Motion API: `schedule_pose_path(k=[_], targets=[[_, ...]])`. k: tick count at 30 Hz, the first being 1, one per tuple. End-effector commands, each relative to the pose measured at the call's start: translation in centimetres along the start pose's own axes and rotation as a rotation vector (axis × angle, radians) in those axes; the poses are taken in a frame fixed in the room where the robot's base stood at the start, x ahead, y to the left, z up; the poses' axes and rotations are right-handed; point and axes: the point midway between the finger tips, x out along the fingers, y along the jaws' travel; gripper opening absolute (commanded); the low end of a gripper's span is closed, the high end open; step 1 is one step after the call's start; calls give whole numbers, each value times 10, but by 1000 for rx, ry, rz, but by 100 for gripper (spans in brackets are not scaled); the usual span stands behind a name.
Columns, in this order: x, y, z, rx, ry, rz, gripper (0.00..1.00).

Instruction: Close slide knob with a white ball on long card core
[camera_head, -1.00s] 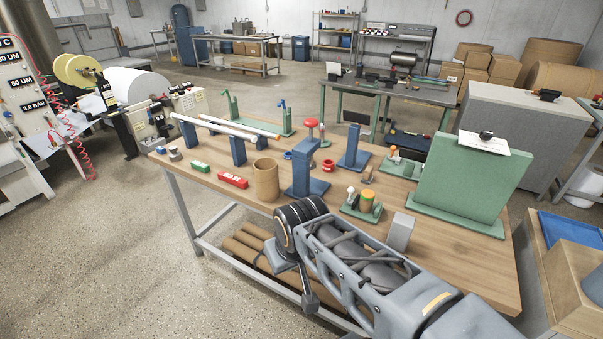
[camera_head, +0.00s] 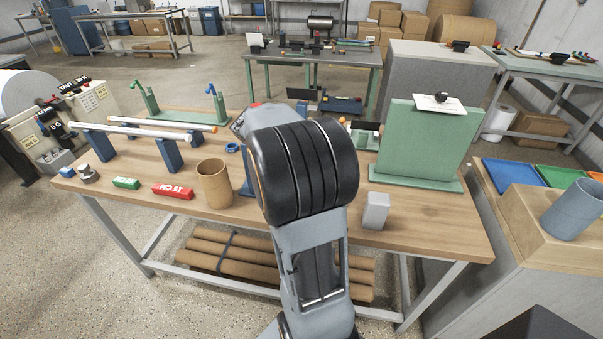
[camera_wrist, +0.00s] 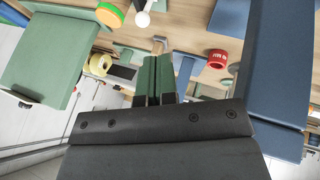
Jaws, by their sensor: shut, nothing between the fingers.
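A white ball on a thin stalk (camera_wrist: 142,19) shows at the top of the wrist view, beside a disc with orange, yellow and green bands (camera_wrist: 108,14). In the head view my arm hides them. My gripper (camera_wrist: 158,60) is shut and empty, its green and dark fingers pressed together, apart from the ball. Long pale rods, one with an orange end (camera_head: 150,130), lie across blue stands (camera_head: 171,153). Long brown card tubes (camera_head: 235,255) lie on the shelf below the table. I cannot tell which of these is the named core.
A brown open tube (camera_head: 213,187), a red block (camera_head: 172,191) and a green block (camera_head: 126,183) stand on the wooden table (camera_head: 130,205). A green upright panel (camera_head: 425,145) and a grey block (camera_head: 375,211) are right of my arm. A blue post (camera_wrist: 272,70) is close at right in the wrist view.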

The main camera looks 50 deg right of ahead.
Motion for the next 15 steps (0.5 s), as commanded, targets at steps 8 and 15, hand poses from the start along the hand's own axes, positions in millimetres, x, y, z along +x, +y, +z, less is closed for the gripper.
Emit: schedule_pose_path(k=[8, 15], targets=[[40, 8, -11, 41, -1, 41, 0], [78, 8, -11, 38, 0, 39, 0]])
